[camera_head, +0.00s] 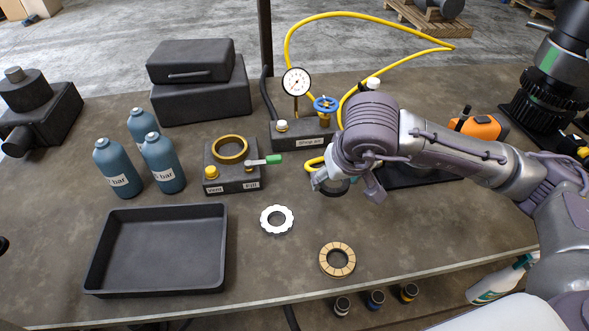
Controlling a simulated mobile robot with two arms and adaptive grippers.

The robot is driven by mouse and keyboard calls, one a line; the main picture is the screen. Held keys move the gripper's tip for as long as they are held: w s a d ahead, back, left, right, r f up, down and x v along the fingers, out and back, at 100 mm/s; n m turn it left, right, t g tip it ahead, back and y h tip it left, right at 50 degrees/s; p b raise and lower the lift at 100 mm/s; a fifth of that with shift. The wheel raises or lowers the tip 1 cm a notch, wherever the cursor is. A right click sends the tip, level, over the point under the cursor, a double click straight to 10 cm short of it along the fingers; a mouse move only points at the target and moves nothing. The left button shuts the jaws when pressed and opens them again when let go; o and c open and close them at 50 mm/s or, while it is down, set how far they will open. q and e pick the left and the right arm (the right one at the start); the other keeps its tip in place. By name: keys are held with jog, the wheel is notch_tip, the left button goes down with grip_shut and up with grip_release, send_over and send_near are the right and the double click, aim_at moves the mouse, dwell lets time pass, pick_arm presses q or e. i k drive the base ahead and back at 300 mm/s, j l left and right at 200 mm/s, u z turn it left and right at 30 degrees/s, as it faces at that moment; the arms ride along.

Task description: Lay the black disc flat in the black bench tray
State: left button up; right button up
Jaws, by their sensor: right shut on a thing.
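The black bench tray (100,262) is empty and sits at the front left of the bench. My right gripper (338,186) reaches in from the right, pointing down over the middle of the bench. It is shut on the black disc (337,188), which is mostly hidden behind the fingers and wrist. I cannot tell how far the disc is above the bench. The gripper is well to the right of the tray and farther back. My left gripper does not show.
A white toothed ring (277,220) and a tan segmented ring (337,260) lie on the bench. A valve block (232,178) with a green-tipped lever stands behind the tray's right corner. Blue bottles (162,165) stand behind the tray. A gauge block (297,132) stands farther back.

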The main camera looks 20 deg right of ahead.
aim_at(167, 255)
jog(key=k, duration=1)
jog(key=u, duration=0.45)
jog(key=k+l+u, duration=0.1)
jog(key=u, duration=0.8)
jog(key=k+u, duration=0.1)
jog(key=u, duration=0.35)
jog(key=i+l+u, duration=0.1)
jog(key=l+u, duration=0.15)
jog(key=l, duration=1.05)
